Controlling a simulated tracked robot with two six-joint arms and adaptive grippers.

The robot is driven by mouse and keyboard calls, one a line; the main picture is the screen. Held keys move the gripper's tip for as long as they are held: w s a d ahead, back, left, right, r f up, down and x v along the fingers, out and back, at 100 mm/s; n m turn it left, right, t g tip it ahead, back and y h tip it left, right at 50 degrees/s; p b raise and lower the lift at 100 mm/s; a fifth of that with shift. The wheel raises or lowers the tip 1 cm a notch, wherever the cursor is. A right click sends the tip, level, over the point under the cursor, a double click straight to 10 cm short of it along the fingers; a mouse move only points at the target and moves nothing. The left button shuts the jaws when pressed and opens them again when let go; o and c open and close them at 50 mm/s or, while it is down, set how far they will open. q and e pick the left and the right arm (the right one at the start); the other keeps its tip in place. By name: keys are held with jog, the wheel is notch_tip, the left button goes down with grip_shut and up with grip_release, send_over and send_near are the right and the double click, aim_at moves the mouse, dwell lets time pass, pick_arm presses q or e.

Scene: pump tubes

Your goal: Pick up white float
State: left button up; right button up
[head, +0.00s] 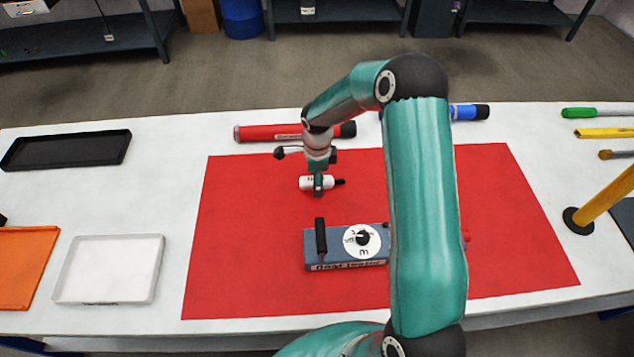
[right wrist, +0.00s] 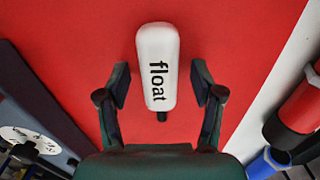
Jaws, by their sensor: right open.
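The white float (head: 308,183) lies on the red mat (head: 240,215); its black tip points right in the head view. In the right wrist view the float (right wrist: 157,62) shows its "float" lettering. My right gripper (head: 318,186) is over the float from above. In the right wrist view its fingers (right wrist: 160,87) are open, one on each side of the float's lower part, with red showing between finger and float. My left gripper is not in view.
A blue-grey box with a dial (head: 318,261) sits nearer on the mat. A red tube (head: 270,133) and a blue tube (head: 465,112) lie behind. A white tray (head: 75,298), a black tray (head: 40,163) and an orange tray (head: 20,300) are left. A yellow post (head: 605,195) stands right.

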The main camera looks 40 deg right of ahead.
jog(key=c, duration=1.3)
jog(key=shift+o, duration=0.2)
jog(key=shift+r, duration=0.1)
